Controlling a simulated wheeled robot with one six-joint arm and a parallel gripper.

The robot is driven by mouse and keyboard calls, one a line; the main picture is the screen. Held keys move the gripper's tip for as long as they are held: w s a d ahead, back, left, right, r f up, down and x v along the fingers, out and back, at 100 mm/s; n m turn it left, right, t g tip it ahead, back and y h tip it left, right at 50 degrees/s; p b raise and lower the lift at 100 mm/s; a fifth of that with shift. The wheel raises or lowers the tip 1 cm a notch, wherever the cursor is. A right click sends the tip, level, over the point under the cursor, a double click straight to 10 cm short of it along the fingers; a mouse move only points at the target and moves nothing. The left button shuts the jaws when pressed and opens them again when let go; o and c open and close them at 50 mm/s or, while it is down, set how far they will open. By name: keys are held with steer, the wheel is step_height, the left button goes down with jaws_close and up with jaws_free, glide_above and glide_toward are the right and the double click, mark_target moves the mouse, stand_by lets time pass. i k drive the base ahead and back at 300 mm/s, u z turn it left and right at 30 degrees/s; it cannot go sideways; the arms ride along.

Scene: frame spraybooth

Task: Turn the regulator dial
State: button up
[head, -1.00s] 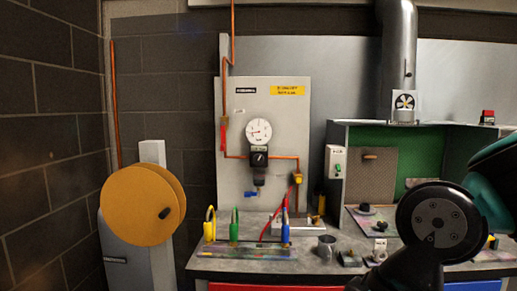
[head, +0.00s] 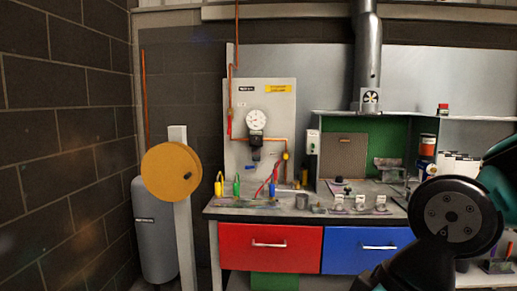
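The regulator (head: 256,139) is a small black unit on the pale grey wall panel (head: 280,100). Its dark dial is too small to read for its setting. A round white pressure gauge (head: 257,120) sits just above it. A copper pipe joins the regulator from the left and leaves to the right. My arm shows at the lower right, folded, with a black round joint cap towards me, well to the right of the regulator. My gripper is out of the picture.
A workbench (head: 225,209) with a red drawer (head: 240,246) and a blue drawer (head: 345,250) stands below the panel. Clamps and small parts lie on it. A green-backed booth (head: 400,137) is at right. A yellow reel (head: 165,172) on a post and a grey tank (head: 152,245) stand left.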

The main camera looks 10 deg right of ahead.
mark_target(255, 140)
steer(key=u, duration=0.9)
steer(key=i, duration=1.1)
steer(key=z, duration=0.5)
steer(key=i, duration=1.15)
steer(key=z, duration=0.3)
